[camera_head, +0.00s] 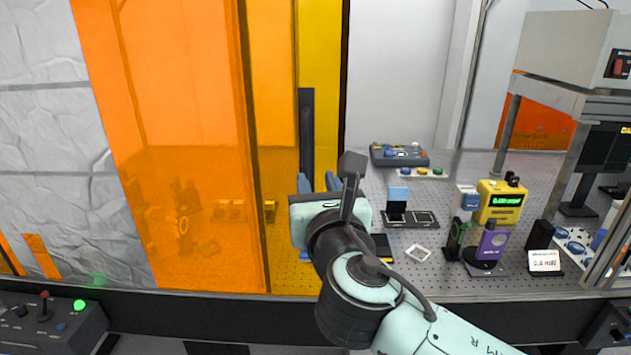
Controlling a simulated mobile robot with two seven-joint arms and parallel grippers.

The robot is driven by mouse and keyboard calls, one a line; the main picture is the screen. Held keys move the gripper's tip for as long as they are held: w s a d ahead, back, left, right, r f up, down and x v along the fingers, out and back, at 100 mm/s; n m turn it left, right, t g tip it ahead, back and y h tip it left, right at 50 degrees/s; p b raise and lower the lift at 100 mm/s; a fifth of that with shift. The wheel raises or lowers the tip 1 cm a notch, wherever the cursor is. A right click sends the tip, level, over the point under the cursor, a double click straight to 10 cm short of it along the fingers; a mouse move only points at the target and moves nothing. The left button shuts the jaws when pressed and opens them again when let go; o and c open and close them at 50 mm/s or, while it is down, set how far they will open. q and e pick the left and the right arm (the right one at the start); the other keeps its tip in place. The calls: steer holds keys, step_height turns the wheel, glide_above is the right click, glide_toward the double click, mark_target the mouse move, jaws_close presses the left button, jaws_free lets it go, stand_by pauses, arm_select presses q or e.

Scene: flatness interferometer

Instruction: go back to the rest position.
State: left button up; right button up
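My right gripper (319,183) is at the middle of the view, at the end of my mint-and-black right arm coming from the lower right. It is raised over the near part of the perforated optical table (440,270). Its two blue fingertips show beyond the pale gripper body with a gap between them, and nothing is seen held. The body hides the lower fingers and part of the table behind. My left gripper is not in view.
An orange transparent screen (190,120) covers the left, with optics behind it. Right of my gripper are a button box (399,155), a yellow meter (501,202), a purple device (491,245) and a metal rack (512,110). A control panel (45,325) is at lower left.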

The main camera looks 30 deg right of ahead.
stand_by(0.4)
steer(key=w+a+f+m+g+y, duration=0.15)
steer(key=w+f, duration=0.25)
steer(key=f, duration=0.6)
steer(key=w+a+f+m+g+y, duration=0.1)
steer(key=w+a+f+g+y, duration=0.2)
steer(key=f, duration=0.6)
steer(key=s+a+f+m+g+y, duration=0.1)
steer(key=a+f+m+g+y, duration=0.15)
steer(key=f, duration=1.05)
steer(key=s+a+f+m+g+y, duration=0.1)
steer(key=a+f+m+g, duration=0.2)
steer(key=f, duration=0.9)
steer(key=s+a+f+m+g+y, duration=0.1)
steer(key=s+f+m+g, duration=0.1)
steer(key=s+f+m, duration=0.4)
steer(key=s+a+f+m+g+y, duration=0.1)
steer(key=s+f+m, duration=0.25)
steer(key=f, duration=0.55)
steer(key=s+a+f+m+g+y, duration=0.1)
steer(key=s+f+m+g, duration=0.1)
steer(key=s+f+m, duration=0.4)
steer(key=s+d+f+m+g+h, duration=0.1)
steer(key=s+f+m+g, duration=0.2)
steer(key=s+f+m, duration=0.8)
steer(key=s+m, duration=0.1)
steer(key=s, duration=0.2)
steer(key=shift+s+d+f, duration=0.15)
steer(key=shift+d+f, duration=0.1)
steer(key=shift+d, duration=0.1)
